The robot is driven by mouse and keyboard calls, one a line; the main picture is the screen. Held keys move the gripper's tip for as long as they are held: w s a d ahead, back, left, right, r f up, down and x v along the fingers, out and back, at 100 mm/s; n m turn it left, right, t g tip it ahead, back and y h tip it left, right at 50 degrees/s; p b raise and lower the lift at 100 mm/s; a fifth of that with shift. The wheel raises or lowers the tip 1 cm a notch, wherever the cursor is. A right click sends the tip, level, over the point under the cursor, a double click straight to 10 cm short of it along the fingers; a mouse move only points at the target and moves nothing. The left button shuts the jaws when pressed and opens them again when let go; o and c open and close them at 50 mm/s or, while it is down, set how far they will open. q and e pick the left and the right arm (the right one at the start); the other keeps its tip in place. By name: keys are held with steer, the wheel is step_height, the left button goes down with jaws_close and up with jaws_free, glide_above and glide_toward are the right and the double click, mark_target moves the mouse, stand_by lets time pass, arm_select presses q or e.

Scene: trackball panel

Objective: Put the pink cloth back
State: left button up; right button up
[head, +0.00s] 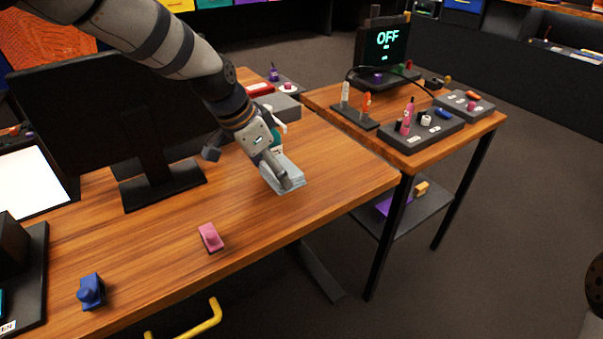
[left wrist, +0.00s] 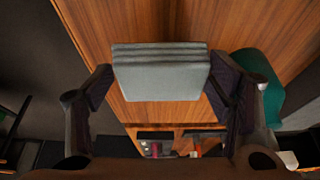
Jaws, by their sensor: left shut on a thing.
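My left gripper (head: 281,174) is shut on a folded, stacked cloth (head: 295,170), low over or on the wooden desk near its right end. The cloth looks pale grey-blue, not pink. In the left wrist view, the cloth (left wrist: 160,78) sits between the dark fingers of the left gripper (left wrist: 162,92). I cannot tell whether the cloth touches the desktop. No pink cloth shows in either view. My right gripper is not in view.
A small pink block (head: 210,238) and a blue knobbed block (head: 92,291) lie on the near desk. A monitor (head: 120,130) stands left of the arm. A teal-and-white bottle (head: 276,132) is close behind the gripper. The side table (head: 400,165) holds control panels.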

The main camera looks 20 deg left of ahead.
mark_target(290, 164)
arm_select(q)
steer(key=w+d+f, duration=0.1)
steer(key=w, duration=0.1)
steer(key=w+d+f+b, duration=0.1)
steer(key=w+d+f, duration=0.1)
steer(key=shift+w+d+f, duration=0.1)
steer(key=shift+d+f, duration=0.05)
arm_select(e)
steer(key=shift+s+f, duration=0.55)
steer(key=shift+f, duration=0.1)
arm_select(q)
steer(key=shift+f, duration=0.1)
steer(key=o, duration=1)
